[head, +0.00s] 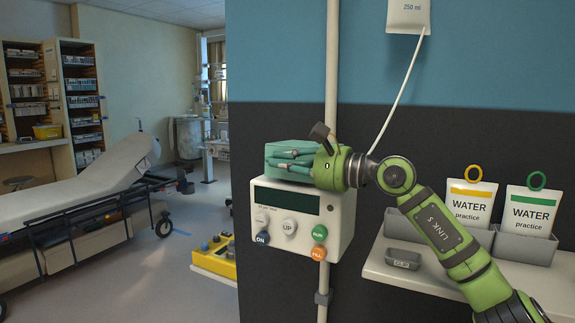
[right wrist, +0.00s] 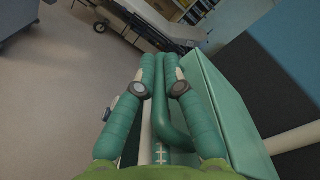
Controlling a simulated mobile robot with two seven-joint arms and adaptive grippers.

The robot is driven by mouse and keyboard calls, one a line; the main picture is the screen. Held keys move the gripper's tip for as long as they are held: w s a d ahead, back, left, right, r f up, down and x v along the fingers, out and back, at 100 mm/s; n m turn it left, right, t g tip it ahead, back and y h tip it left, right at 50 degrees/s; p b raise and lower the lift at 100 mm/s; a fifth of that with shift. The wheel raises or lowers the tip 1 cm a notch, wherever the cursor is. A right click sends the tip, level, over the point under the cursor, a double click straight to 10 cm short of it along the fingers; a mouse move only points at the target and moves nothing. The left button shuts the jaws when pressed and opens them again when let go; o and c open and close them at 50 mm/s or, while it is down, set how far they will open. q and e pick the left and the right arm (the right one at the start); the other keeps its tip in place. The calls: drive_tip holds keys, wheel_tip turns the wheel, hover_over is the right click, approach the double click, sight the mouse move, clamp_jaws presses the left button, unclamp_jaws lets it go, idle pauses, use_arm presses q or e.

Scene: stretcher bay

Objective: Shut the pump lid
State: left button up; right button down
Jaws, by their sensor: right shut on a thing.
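The pump (head: 300,218) is a white box with a dark display and several buttons, fixed on a pole. Its green lid (head: 290,147) shows above the box, behind my right gripper; its exact angle is hard to tell. My right gripper (head: 272,161) reaches in from the right, its green fingers pointing left. In the right wrist view the fingers (right wrist: 160,90) are shut on a green bar-like handle (right wrist: 170,110) beside the broad lid (right wrist: 218,105). The fingers hide part of the lid. My left gripper is in neither view.
A shelf (head: 540,283) at right carries grey bins with two WATER pouches (head: 470,205) and a small grey tray (head: 402,259). A stretcher (head: 75,185) stands at left.

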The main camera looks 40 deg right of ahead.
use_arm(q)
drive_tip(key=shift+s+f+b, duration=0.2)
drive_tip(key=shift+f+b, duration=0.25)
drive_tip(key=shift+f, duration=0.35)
use_arm(e)
drive_tip(key=shift+s+a+f, duration=0.1)
drive_tip(key=shift+a+f, duration=0.1)
drive_tip(key=shift+f, duration=0.7)
drive_tip(key=c, duration=1.3)
unclamp_jaws()
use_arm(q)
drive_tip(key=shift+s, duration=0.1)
use_arm(e)
drive_tip(key=shift+v, duration=6)
